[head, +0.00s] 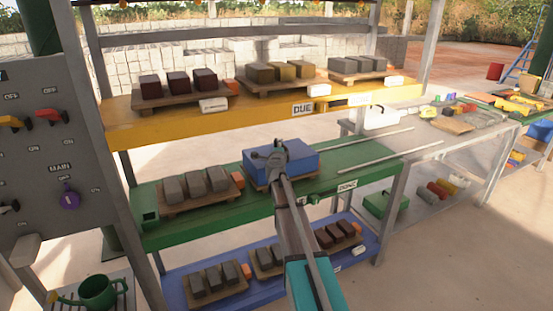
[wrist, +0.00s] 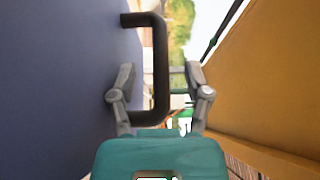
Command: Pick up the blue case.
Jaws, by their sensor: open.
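The blue case (head: 295,158) sits on a wooden board on the green middle shelf. In the wrist view its flat blue side (wrist: 60,90) fills the left. Its dark handle (wrist: 160,50) stands out from that side and shows between my fingers. My gripper (head: 270,155) is open at the top of the case, partly covering it in the head view. In the wrist view my gripper (wrist: 160,85) has one finger on the case side of the handle bar and one on the far side. I cannot tell whether either finger touches it.
The yellow shelf (head: 270,106) runs just above the case and fills the right of the wrist view. Grey blocks (head: 195,184) stand left of the case on the green shelf (head: 355,168). The blue lower shelf (head: 270,290) holds more blocks. A switch panel (head: 45,150) stands at left.

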